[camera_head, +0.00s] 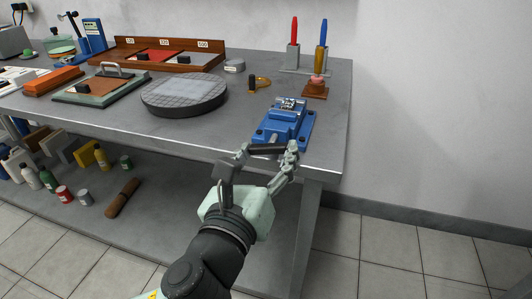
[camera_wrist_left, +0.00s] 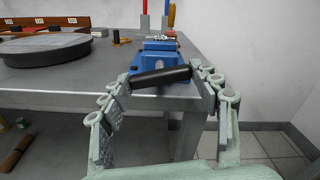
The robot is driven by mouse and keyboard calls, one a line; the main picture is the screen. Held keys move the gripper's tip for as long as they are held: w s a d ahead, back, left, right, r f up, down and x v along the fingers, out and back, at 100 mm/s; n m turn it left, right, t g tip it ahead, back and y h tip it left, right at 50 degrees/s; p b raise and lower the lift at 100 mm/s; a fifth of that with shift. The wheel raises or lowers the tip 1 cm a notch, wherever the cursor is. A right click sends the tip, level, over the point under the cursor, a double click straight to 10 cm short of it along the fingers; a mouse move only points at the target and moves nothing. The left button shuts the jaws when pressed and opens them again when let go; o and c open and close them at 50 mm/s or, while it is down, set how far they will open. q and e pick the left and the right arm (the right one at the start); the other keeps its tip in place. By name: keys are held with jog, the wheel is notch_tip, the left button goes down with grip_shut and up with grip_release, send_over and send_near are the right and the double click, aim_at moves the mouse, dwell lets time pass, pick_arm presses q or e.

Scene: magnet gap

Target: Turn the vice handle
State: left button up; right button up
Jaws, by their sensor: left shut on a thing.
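The blue vice (camera_head: 289,121) stands on the grey bench near its front right corner; it also shows in the left wrist view (camera_wrist_left: 158,52). Its dark handle (camera_head: 266,149) is a bar lying roughly level in front of the vice, at the bench's front edge. In the left wrist view the black handle (camera_wrist_left: 160,76) spans between the fingertips. My left gripper (camera_head: 268,151) is shut on the handle, with a fingertip at each end of the bar. The gripper hides part of the vice's front. My right gripper is in neither view.
A round grey plate (camera_head: 184,95) lies left of the vice. Bottles and blocks sit on the lower shelf (camera_head: 150,212). Floor right of the bench is clear.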

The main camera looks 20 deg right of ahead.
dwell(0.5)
pick_arm(q)
jog(key=o, duration=1.2)
jog(key=shift+c, duration=0.2)
jog(key=v, duration=0.7)
jog(key=shift+s+a, duration=0.15)
jog(key=shift+s, duration=0.05)
jog(key=shift+w, duration=0.1)
jog(key=x, duration=0.7)
jog(key=shift+w+d, duration=0.2)
jog(key=shift+d, duration=0.05)
jog(key=shift+s+n, duration=0.1)
jog(key=shift+n, duration=0.3)
